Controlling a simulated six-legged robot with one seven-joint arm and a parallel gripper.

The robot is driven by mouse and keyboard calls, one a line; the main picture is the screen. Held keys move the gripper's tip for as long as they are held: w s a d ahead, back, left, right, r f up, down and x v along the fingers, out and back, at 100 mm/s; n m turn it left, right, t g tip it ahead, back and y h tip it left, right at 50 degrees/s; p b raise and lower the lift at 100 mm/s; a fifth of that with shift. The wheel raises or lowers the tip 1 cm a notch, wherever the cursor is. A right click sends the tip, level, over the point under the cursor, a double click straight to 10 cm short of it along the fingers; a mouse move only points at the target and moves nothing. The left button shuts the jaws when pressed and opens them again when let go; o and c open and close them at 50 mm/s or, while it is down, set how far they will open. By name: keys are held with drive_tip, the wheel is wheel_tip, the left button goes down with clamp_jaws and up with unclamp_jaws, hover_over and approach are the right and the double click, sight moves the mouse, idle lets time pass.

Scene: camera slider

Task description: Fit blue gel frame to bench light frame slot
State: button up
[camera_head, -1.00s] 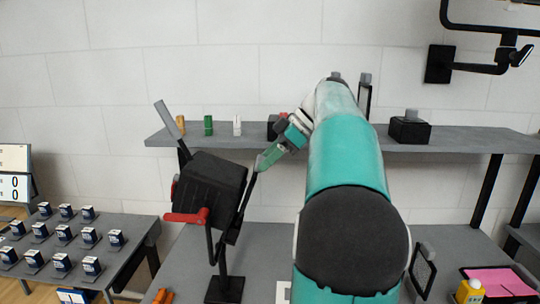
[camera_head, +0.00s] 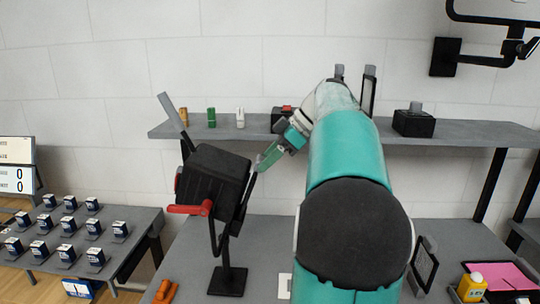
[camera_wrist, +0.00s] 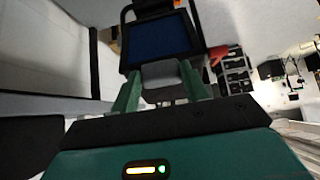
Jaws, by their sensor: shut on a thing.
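The blue gel frame (camera_wrist: 160,38) shows in the wrist view as a dark blue panel with a black border. My gripper (camera_wrist: 160,82) is shut on its grey tab, between green fingers. In the head view my gripper (camera_head: 268,158) is at the right side of the black bench light (camera_head: 213,180), which stands on a thin post with a red handle (camera_head: 190,209). The gel frame is close to the light's right, front-plate side, seen nearly edge-on. I cannot tell whether it sits inside the slot.
A wall shelf (camera_head: 460,141) behind holds coloured clips and a black block (camera_head: 413,123). A side table (camera_head: 130,219) at left carries several small boxes. An orange item (camera_head: 165,292), a yellow bottle (camera_head: 470,287) and a pink-filled tray (camera_head: 499,276) lie along the front.

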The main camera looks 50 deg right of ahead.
drive_tip(key=shift+w+a+f, duration=0.15)
drive_tip(key=shift+f, duration=0.35)
drive_tip(key=shift+w+a+f, duration=0.1)
drive_tip(key=shift+w+f, duration=0.05)
drive_tip(key=shift+f, duration=0.35)
drive_tip(key=o, duration=1.2)
drive_tip(key=shift+f, duration=0.1)
drive_tip(key=shift+c, duration=0.2)
drive_tip(key=v, duration=1.4)
